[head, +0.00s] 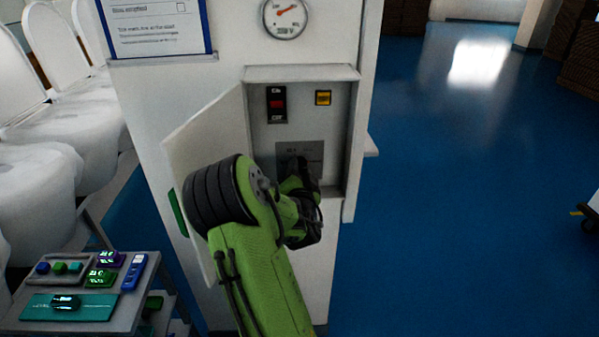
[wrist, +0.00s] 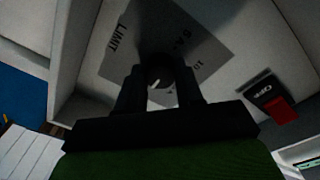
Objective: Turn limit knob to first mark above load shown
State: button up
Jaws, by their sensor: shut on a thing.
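The limit knob (wrist: 158,80) is dark and round with a small white pointer line, on a grey plate (wrist: 190,42) lettered "LIMIT" in the wrist view. My gripper (wrist: 160,88) has a finger on each side of the knob and is shut on it. In the head view my gripper (head: 299,172) reaches into the open wall box and hides the knob. The plate (head: 312,149) shows partly above it. A round gauge (head: 285,14) with a red needle is above the box; its figures are too small to read. Most marks around the knob are in shadow.
A red rocker switch (head: 277,104) and a yellow button (head: 323,98) are in the box above the plate. The box door (head: 208,150) stands open at left, close to my arm.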

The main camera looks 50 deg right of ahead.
jog(key=n+b, duration=0.1)
jog(key=n, duration=0.4)
jog(key=shift+s+f+n, duration=0.1)
jog(key=shift+n, duration=0.2)
jog(key=n+t+p, duration=0.1)
jog(key=n+p, duration=0.1)
jog(key=n, duration=0.4)
jog(key=shift+d+n, duration=0.15)
jog(key=shift+n, duration=0.15)
jog(key=n+p, duration=0.2)
jog(key=n, duration=0.4)
jog(key=shift+s+n, duration=0.15)
jog(key=shift+n, duration=0.25)
jog(key=n, duration=0.2)
jog(key=n+p, duration=0.1)
jog(key=n, duration=0.2)
jog(key=shift+d+n+t+y, duration=0.1)
jog(key=shift+n+t+y, duration=0.2)
jog(key=o, duration=1)
